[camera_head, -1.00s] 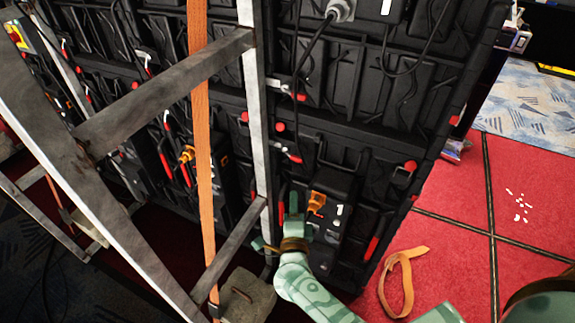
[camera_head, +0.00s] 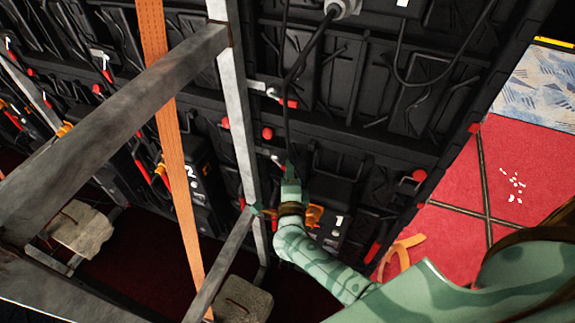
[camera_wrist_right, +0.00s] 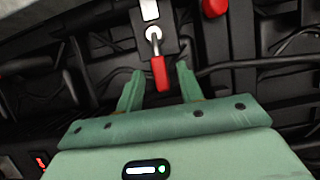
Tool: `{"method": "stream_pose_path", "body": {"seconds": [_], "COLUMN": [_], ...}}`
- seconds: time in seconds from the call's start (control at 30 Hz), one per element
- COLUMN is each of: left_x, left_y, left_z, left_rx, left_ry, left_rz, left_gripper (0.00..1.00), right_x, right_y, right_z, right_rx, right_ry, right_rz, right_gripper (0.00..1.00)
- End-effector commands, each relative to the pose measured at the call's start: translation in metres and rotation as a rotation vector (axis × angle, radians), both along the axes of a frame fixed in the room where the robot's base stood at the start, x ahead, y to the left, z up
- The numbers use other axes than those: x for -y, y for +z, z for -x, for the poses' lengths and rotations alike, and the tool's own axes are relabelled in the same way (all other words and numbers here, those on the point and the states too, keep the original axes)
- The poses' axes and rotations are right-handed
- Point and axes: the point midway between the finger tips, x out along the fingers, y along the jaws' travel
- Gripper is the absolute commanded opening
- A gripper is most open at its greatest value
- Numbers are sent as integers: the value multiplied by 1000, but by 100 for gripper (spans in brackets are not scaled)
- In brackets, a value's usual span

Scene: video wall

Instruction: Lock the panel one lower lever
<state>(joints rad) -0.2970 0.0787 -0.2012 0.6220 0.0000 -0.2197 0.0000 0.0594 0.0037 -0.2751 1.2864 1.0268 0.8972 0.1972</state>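Panel one (camera_head: 345,240), black with a white "1", stands upright behind the grey frame. A lever with a metal shank and red handle (camera_wrist_right: 160,74) shows in the right wrist view, pointing down. Its handle lies between the parted fingertips of my right gripper (camera_wrist_right: 160,78), with gaps on both sides. In the head view this gripper (camera_head: 290,170) is just below the metal part of the lower lever (camera_head: 277,161) and hides its handle. An upper lever (camera_head: 288,102) with a red tip sits higher on the panel. My left gripper is out of view.
A grey metal frame post (camera_head: 236,120) stands just left of my right gripper, with a slanted bar (camera_head: 110,115) and an orange strap (camera_head: 165,130) further left. Black cables hang above. Open red floor (camera_head: 460,240) with an orange strap loop (camera_head: 395,257) lies right.

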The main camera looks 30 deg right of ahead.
Motion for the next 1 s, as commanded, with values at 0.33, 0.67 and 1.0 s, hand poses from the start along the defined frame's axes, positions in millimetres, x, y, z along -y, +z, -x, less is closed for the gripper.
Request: {"method": "stream_pose_path", "body": {"seconds": [0.33, 0.67, 1.0], "left_x": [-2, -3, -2], "left_y": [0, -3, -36], "left_z": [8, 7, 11], "left_rx": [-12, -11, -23], "left_ry": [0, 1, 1], "left_rz": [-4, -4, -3], "left_gripper": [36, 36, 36], "right_x": [0, 0, -1], "right_y": [0, -2, -17], "right_z": [0, 0, -1], "right_rx": [0, 8, 122], "right_ry": [0, 0, 0], "right_rz": [0, -6, -111], "right_gripper": [12, 0, 0]}}
